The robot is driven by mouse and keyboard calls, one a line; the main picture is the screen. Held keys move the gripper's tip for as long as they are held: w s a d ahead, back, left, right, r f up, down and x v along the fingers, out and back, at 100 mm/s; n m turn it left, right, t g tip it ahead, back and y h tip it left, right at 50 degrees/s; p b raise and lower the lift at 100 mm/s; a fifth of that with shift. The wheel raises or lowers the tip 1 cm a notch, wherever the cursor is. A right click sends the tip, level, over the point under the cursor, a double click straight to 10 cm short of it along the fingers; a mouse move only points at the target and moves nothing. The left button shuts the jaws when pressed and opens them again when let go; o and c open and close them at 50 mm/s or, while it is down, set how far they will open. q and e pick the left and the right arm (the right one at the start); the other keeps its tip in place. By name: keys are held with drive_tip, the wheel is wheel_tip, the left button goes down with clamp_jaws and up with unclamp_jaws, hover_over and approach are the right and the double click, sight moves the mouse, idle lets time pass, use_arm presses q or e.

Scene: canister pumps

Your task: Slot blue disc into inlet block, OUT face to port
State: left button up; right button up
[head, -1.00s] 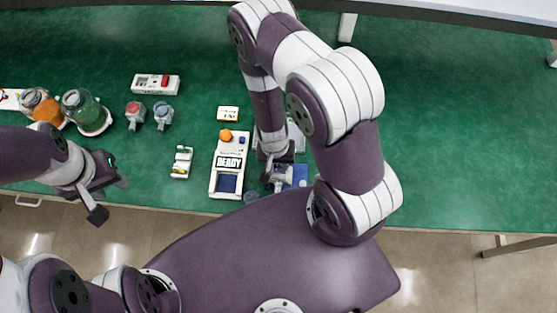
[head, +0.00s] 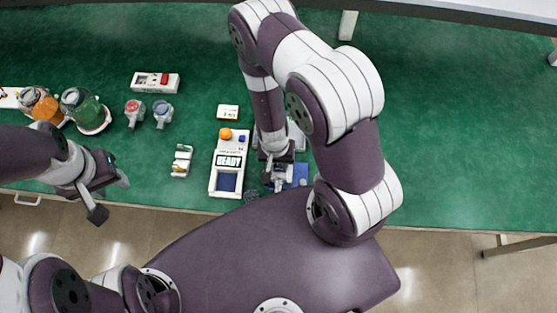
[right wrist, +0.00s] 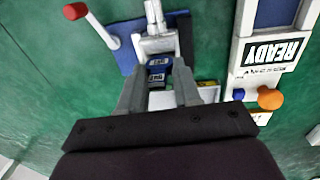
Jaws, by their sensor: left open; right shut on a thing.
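My right gripper (right wrist: 158,88) is shut on the blue disc (right wrist: 157,68), which shows between the fingertips in the right wrist view. Pale lettering shows on it, but I cannot read which face this is. Just beyond it stands a grey metal fitting (right wrist: 157,43), apparently the inlet block, on a blue base (right wrist: 126,58). I cannot tell whether the disc touches the block or is partly in it. In the head view the right gripper (head: 277,178) is over the blue base (head: 300,173), and the disc is hidden. My left gripper (head: 110,196) is open and empty at the table's front edge.
A READY-marked device (head: 229,165) stands left of the right gripper. A red-knobbed lever (right wrist: 92,24) rises beside the block. A red-topped part (head: 134,110), a blue-grey part (head: 162,112) and jars (head: 85,108) stand to the left. The green table (head: 460,130) is clear at right.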

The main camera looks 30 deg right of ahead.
sight(275, 166)
drive_tip(key=shift+f+b, duration=0.95)
drive_tip(key=shift+f, duration=0.3)
drive_tip(key=o, duration=1.1)
drive_tip(key=shift+c, duration=0.2)
wheel_tip(275, 166, up, 13)
drive_tip(key=p, duration=0.4)
drive_tip(key=shift+w+a, duration=0.2)
drive_tip(key=shift+a, duration=0.2)
drive_tip(key=shift+f, duration=0.15)
